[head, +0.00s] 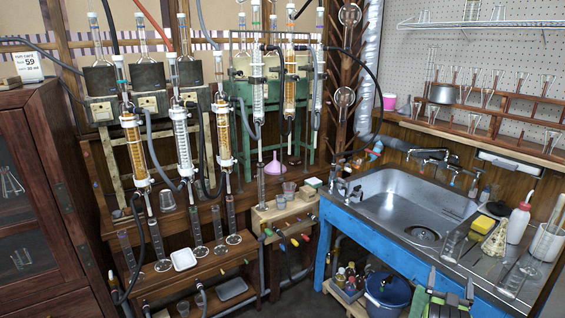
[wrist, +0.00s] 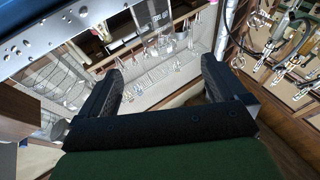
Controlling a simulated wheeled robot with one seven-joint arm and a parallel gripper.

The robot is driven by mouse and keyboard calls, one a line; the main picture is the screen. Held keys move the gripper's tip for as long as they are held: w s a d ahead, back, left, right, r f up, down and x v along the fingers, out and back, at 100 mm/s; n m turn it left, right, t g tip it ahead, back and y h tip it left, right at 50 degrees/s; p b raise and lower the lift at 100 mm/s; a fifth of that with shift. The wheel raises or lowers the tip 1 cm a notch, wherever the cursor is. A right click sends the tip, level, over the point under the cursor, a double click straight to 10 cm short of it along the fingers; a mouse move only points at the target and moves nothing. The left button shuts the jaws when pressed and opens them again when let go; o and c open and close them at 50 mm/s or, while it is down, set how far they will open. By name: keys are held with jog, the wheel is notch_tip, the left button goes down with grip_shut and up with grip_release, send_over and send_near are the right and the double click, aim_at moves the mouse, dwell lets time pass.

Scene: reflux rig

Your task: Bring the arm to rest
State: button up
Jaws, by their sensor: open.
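My gripper (wrist: 163,84) shows in the wrist view as two dark fingers standing well apart. Nothing is between the fingertips, and no held object shows. Behind the fingers, at a distance, are a pale surface and glassware, seen at a strong tilt. In the head view, a dark shape with green parts juts in at the bottom right, in front of the sink counter; I cannot tell for sure whether it is part of my arm.
A metal sink (head: 390,205) on a blue frame (head: 365,245) is at the right. A blue bucket (head: 388,293) is under the sink. A wash bottle (head: 519,222) stands on the counter.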

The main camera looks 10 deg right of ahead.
jog(key=w+a+r+m+g, duration=0.1)
jog(key=w+a+r, duration=0.1)
jog(key=r, duration=0.3)
jog(key=w+a+r+g, duration=0.1)
jog(key=w+r, duration=0.2)
jog(key=r, duration=0.2)
jog(key=s+a+r+g+y, duration=0.2)
jog(key=a+r+g+y, duration=0.15)
jog(key=a+r, duration=0.75)
jog(key=s+a+r+n+g+y, duration=0.15)
jog(key=s+a+y, duration=0.25)
jog(key=s+a, duration=0.55)
jog(key=s+a+r+n+g+y, duration=0.1)
jog(key=s+a+n+y, duration=0.2)
jog(key=s+a, duration=0.65)
jog(key=s+a+f+n+g+y, duration=0.1)
jog(key=s+a+f+n+g, duration=0.1)
jog(key=s+a, duration=0.45)
jog(key=s+a+f+n+g+y, duration=0.1)
jog(key=s+a+f+n+y, duration=0.2)
jog(key=s, duration=0.7)
notch_tip(320, 180, up, 18)
jog(key=w+a+h+p, duration=0.1)
jog(key=p, duration=1.6)
jog(key=shift+w+r+m+p, duration=0.15)
jog(key=shift+m+p, duration=0.15)
jog(key=shift+m, duration=0.05)
jog(key=shift+c, duration=0.5)
